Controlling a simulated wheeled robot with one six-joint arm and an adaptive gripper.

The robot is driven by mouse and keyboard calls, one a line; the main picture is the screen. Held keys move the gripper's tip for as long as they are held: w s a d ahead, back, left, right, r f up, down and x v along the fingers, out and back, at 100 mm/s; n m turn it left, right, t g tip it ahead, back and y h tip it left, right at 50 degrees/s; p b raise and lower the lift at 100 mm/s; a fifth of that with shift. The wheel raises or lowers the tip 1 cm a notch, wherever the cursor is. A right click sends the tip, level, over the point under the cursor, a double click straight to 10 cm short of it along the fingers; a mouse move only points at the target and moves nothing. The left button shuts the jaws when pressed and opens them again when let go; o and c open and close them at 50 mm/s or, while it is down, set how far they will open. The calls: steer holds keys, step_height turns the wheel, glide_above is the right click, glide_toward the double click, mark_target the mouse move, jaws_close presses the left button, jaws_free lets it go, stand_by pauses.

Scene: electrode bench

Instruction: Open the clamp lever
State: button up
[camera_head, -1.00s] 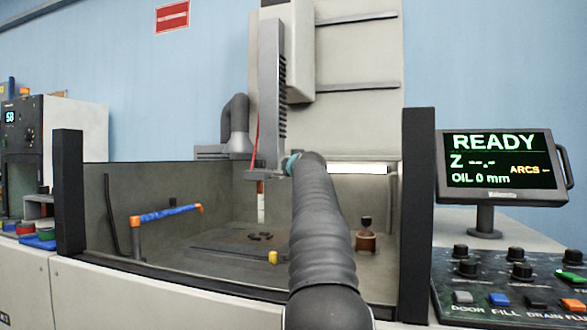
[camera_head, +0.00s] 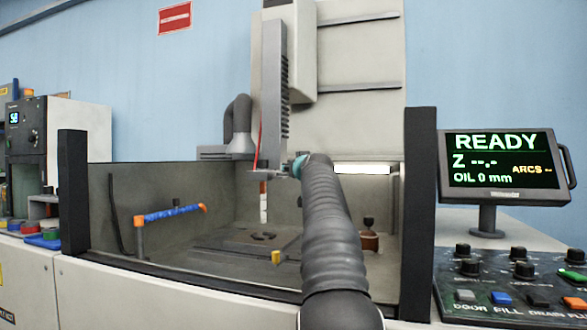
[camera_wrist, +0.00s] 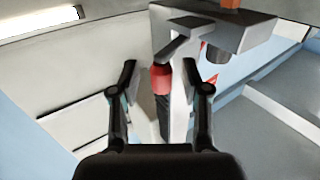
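In the wrist view, my gripper (camera_wrist: 159,67) is open, with one black finger on each side. A red cylinder (camera_wrist: 161,78) with a dark rod below it shows between the fingers; I see no grip on it. A dark angled bar (camera_wrist: 187,40) lies above it, against a grey plate (camera_wrist: 240,33). This bar and red part look like the clamp lever, but I cannot tell for certain. In the head view, my arm reaches the machine's tool head (camera_head: 271,168), where the gripper and lever are mostly hidden. A white rod with an orange band (camera_head: 264,205) hangs below the head.
The tank (camera_head: 165,240) holds a blue-and-orange pipe (camera_head: 172,214), a yellow block (camera_head: 276,257) and a brown pot (camera_head: 369,242). Dark posts flank it. A READY screen (camera_head: 500,167) and a button panel (camera_head: 500,290) stand at the right.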

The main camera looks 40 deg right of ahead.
steer(key=shift+a+r, duration=0.1)
steer(key=shift+a, duration=0.1)
steer(key=v, duration=1.2)
steer(key=shift+w, duration=0.1)
